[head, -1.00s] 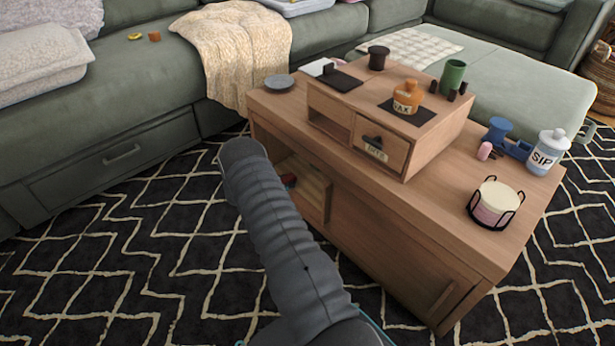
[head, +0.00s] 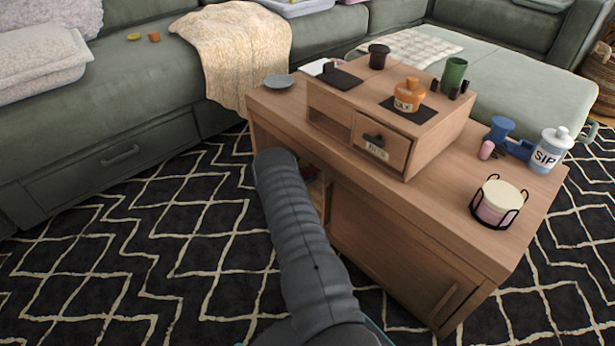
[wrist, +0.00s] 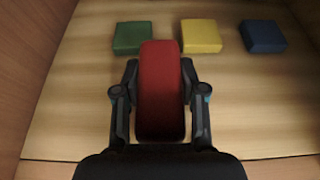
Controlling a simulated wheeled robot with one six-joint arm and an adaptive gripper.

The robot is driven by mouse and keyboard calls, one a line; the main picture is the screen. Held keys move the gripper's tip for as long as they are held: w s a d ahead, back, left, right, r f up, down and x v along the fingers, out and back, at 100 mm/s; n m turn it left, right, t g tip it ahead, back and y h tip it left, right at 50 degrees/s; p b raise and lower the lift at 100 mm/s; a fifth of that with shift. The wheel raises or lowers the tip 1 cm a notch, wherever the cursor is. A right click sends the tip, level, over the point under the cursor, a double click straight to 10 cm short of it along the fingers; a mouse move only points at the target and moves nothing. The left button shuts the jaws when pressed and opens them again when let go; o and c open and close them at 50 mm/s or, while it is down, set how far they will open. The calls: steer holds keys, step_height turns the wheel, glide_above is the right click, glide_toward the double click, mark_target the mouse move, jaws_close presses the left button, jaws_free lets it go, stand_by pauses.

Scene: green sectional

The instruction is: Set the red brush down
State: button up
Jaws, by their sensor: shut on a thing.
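In the wrist view my gripper (wrist: 160,104) is shut on the red brush (wrist: 160,75), which shows as a long red block between the two fingers. The brush is over the light wooden floor of a compartment (wrist: 65,110). Whether it touches that floor I cannot tell. In the head view my grey arm reaches into the open left part of the wooden coffee table (head: 400,235). The gripper is hidden there behind my arm and the table.
Beyond the brush lie a green block (wrist: 132,37), a yellow block (wrist: 201,36) and a blue block (wrist: 262,36). Wooden walls stand at both sides. The floor is bare left and right of the brush. The table top holds a wax jar (head: 409,95) and a candle (head: 495,202).

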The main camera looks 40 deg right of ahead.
steer(key=shift+f, duration=0.3)
steer(key=o, duration=1.2)
steer(key=shift+r, duration=0.15)
steer(key=shift+a+r, duration=0.2)
steer(key=shift+a, duration=0.1)
steer(key=p+v, duration=0.1)
steer(key=v, duration=1)
steer(key=shift+a+p, duration=0.2)
steer(key=shift+p, duration=0.15)
